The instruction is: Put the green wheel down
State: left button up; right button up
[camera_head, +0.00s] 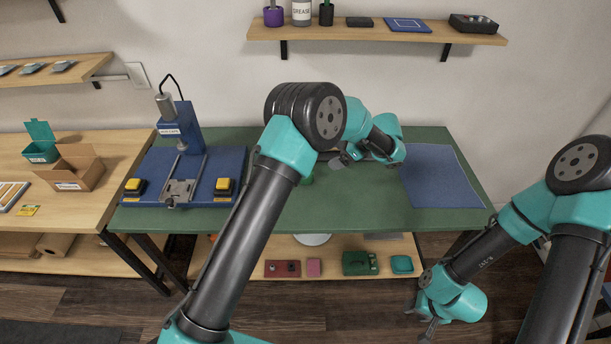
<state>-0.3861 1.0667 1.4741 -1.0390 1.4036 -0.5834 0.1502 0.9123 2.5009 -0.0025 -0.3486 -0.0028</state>
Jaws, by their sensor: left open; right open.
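A small green object (307,180), perhaps the green wheel, shows on the green table mat (340,210) just right of my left arm's forearm. Most of it is hidden by that arm, so its shape is unclear. My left gripper (343,160) is open low over the mat, to the right of and behind the green object. The space between its fingers is too small to make out. My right gripper (422,322) is open and hangs in front of the table, at the lower right, away from the mat.
A blue press (180,130) with two yellow buttons stands at the table's left. A blue cloth (440,180) lies at the right. An open cardboard box (80,172) is on the left bench. Several items lie on the lower shelf (335,247). The mat's front middle is clear.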

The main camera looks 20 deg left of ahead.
pick_arm(q)
jog(key=x, duration=1.2)
jog(key=shift+a, duration=0.1)
jog(key=shift+x, duration=2.65)
jog(key=shift+a+r, duration=0.1)
jog(key=shift+r, duration=0.05)
jog(key=c, duration=1.2)
